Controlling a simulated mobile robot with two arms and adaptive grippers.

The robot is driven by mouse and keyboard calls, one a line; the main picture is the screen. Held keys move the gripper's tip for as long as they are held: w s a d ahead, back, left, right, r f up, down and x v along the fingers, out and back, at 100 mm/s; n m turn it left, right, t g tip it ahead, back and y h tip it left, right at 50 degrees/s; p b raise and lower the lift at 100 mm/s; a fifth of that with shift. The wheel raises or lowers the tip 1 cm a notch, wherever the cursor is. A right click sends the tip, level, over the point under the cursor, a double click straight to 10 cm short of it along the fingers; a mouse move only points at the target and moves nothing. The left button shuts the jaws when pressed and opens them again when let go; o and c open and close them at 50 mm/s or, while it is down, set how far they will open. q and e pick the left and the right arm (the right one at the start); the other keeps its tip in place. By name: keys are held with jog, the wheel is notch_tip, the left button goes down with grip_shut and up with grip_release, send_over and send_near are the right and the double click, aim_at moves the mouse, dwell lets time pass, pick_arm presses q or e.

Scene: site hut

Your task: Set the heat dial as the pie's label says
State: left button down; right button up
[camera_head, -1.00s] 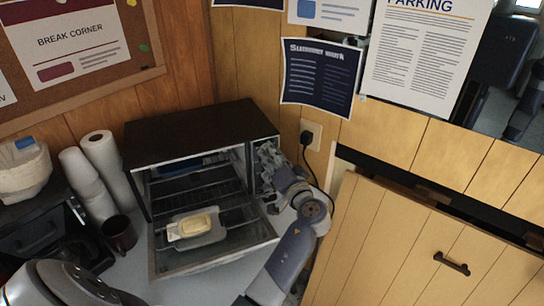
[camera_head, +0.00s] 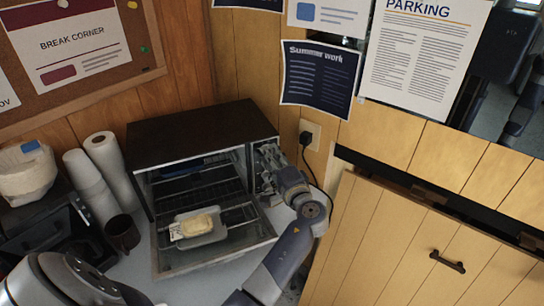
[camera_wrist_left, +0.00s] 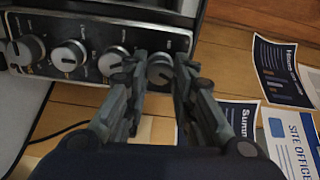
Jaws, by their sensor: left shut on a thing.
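The pie (camera_head: 203,223) sits in a clear tray on the pulled-out rack of the oven (camera_head: 205,130), whose front is open. A small white label (camera_head: 177,231) shows at its left end, too small to read. My left gripper (camera_head: 268,165) is at the control panel on the oven's right. In the left wrist view the panel has a row of several round dials, and my left gripper (camera_wrist_left: 153,82) is closed around the sides of the end dial (camera_wrist_left: 160,67). Its marks are too blurred to read. My right gripper is not in view.
Paper rolls (camera_head: 105,160) and a dark mug (camera_head: 122,232) stand left of the oven. A plug and black cord (camera_head: 308,142) are on the wall behind my left wrist. A wooden cabinet door (camera_head: 410,250) is at the right.

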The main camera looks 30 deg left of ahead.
pick_arm(q)
jog(key=shift+r, duration=0.2)
jog(key=c, duration=1.3)
grip_release()
jog(key=shift+c, duration=0.2)
jog(key=shift+f, duration=0.15)
jog(key=v, duration=0.8)
jog(key=shift+f, duration=0.1)
